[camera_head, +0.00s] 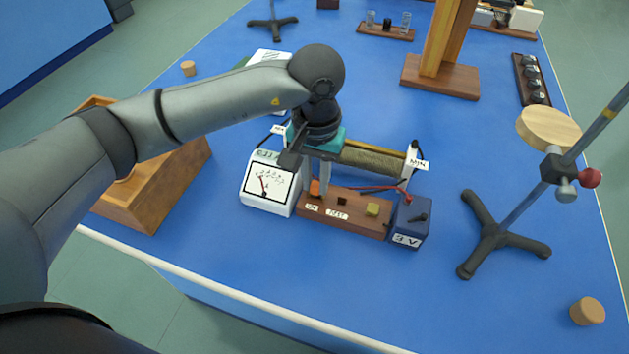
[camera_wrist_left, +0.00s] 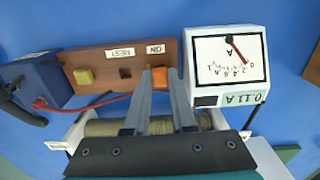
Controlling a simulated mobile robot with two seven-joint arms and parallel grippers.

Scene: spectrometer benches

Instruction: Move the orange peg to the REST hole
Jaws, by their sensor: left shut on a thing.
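The orange peg (camera_head: 315,187) is at the ON end of the wooden peg board (camera_head: 358,227). It also shows in the left wrist view (camera_wrist_left: 160,78) beside the ON label. My left gripper (camera_head: 320,186) reaches down from above and is shut on the orange peg, one finger on each side. I cannot tell whether the peg's foot is fully in its hole. My right gripper is not in view.
A yellow peg (camera_head: 372,209) stands at the board's other end. A red wire and a coil (camera_head: 372,162) lie behind. A clamp stand (camera_head: 498,237) is further right.

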